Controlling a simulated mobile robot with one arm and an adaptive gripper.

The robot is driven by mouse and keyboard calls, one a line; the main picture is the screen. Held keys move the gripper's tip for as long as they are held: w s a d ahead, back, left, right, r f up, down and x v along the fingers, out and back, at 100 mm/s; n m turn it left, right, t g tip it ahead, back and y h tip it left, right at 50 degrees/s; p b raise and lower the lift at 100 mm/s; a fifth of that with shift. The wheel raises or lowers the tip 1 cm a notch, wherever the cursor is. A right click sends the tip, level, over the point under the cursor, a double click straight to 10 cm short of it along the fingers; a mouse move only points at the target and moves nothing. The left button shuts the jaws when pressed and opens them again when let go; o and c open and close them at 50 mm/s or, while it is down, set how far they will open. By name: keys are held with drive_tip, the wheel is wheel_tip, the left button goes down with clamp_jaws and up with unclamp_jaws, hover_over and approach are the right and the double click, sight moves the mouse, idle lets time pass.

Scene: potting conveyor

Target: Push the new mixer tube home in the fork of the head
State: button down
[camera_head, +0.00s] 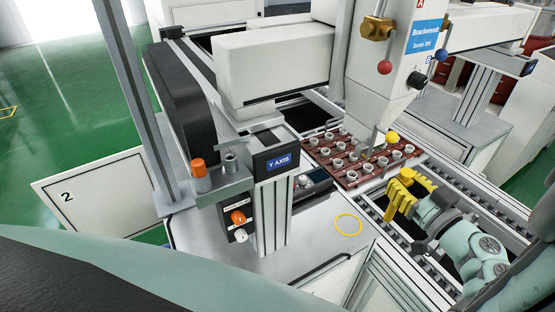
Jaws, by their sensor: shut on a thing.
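The white dispensing head (385,75) hangs over the conveyor, with a blue label on its side. Its lower end reaches down to just above a tray of parts; the fork there is too small to make out. My yellow gripper (404,184) is just right of and below the head's lower end, at the near edge of the tray. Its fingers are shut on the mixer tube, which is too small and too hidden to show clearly. I cannot tell how the tube sits relative to the fork.
The reddish-brown tray (350,182) carries several white cups on the conveyor (455,190). The Y AXIS post (273,190) stands left.

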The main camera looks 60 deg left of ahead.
drive_tip(key=shift+w+a, duration=0.1)
drive_tip(key=a+p, duration=0.2)
drive_tip(key=a, duration=0.3)
drive_tip(key=shift+w+a, duration=0.1)
idle(0.4)
drive_tip(key=shift+w+a+f+g+b, duration=0.1)
drive_tip(key=shift+f+g+b, duration=0.05)
drive_tip(key=shift+g+b, duration=0.2)
drive_tip(key=shift+n+b, duration=0.3)
drive_tip(key=shift+b, duration=1.65)
idle(1.2)
drive_tip(key=shift+w+a+b, duration=0.1)
drive_tip(key=shift+a+b, duration=1)
drive_tip(key=shift+a, duration=1.15)
